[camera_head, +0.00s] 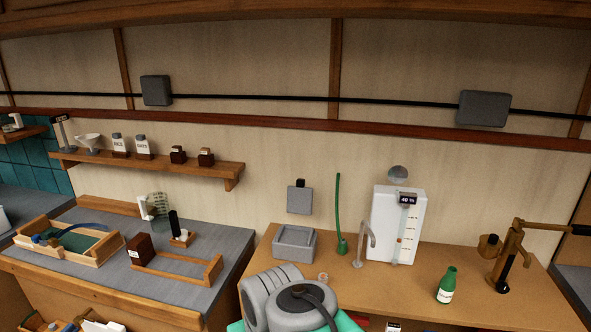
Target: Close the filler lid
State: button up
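A white tank (391,235) stands upright on the wooden counter at right of centre, against the wall. It has a dark display reading 40 % and a column of level marks on its front. A grey rounded lid (397,174) shows just above the tank's top edge and looks tilted up, standing open. The filler opening under it is hidden from this angle. Grey rounded parts at the bottom centre look like my own arm, in front of the counter and well short of the tank. My gripper's fingers cannot be made out.
A grey tap (367,242) stands just left of the tank, with a green upright stem (339,215) beyond it. A green bottle (447,285) stands front right of the tank. A brass-coloured lever device (508,258) stands farther right. The counter between bottle and tank is clear.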

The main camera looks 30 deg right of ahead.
aim_at(396, 175)
jog(key=z, duration=1.9)
jog(key=i, duration=0.35)
jog(key=u, duration=0.3)
